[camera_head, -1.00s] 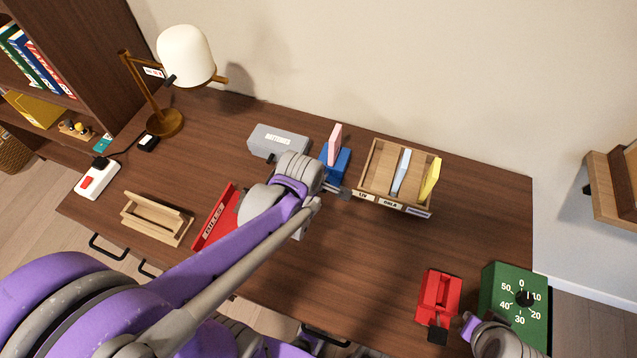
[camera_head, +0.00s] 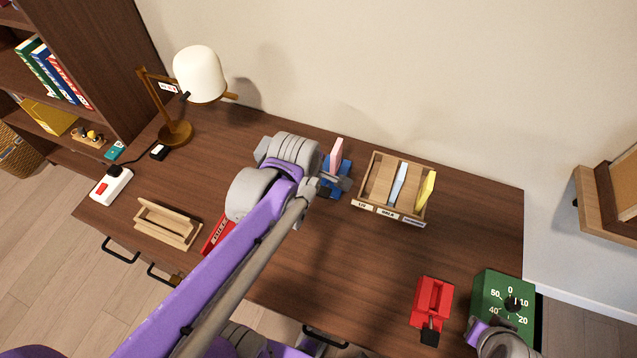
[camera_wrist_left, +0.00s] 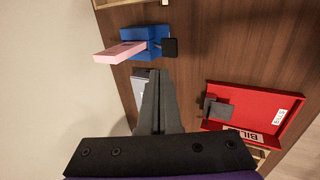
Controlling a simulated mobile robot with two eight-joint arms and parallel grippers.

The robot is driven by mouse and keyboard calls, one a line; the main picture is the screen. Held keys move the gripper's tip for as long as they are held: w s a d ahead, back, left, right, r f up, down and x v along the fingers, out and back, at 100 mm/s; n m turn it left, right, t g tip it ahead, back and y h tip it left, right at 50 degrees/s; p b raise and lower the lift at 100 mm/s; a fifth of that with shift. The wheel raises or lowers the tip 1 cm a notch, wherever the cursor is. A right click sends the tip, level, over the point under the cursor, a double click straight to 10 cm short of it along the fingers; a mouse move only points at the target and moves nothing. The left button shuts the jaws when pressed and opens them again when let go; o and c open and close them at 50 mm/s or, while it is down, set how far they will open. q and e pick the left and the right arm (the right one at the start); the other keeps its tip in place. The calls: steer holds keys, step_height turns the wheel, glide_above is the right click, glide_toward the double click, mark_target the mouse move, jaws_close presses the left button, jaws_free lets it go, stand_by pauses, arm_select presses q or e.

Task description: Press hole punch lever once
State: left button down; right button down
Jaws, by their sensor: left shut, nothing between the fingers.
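Two small devices with dark tabs could be the hole punch; I cannot tell for sure which it is. A red device (camera_head: 432,300) lies at the right front of the desk, its dark tab (camera_head: 430,338) towards the front edge. A blue device (camera_head: 328,188) with an upright pink slab (camera_head: 337,153) stands near the middle; the left wrist view shows the blue body (camera_wrist_left: 138,42) and its dark tab (camera_wrist_left: 169,47). My left gripper (camera_wrist_left: 155,100) is shut and empty, apart from the blue device and below it in that view. My right gripper's fingers do not show.
A wooden sorter (camera_head: 378,180) stands right of the blue device. A green timer (camera_head: 489,291) is beside the red device. A red tray (camera_wrist_left: 255,112) lies partly under my left arm. A wooden holder (camera_head: 167,222) and lamp (camera_head: 176,132) stand left. The desk's centre right is clear.

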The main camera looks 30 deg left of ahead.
arm_select(q)
steer(key=shift+w+v, duration=0.2)
steer(key=shift+v, duration=0.9)
steer(key=shift+d+r, duration=0.1)
steer(key=s+d+f+m, duration=0.1)
steer(key=s+d+m, duration=0.3)
steer(key=m, duration=0.6)
steer(key=s+d+f+m+h, duration=0.1)
steer(key=s+d+m, duration=0.3)
steer(key=m, duration=0.6)
steer(key=shift+s+f+m, duration=0.3)
steer(key=shift+s+f, duration=0.1)
steer(key=shift+f, duration=0.35)
steer(key=shift+s+d, duration=0.1)
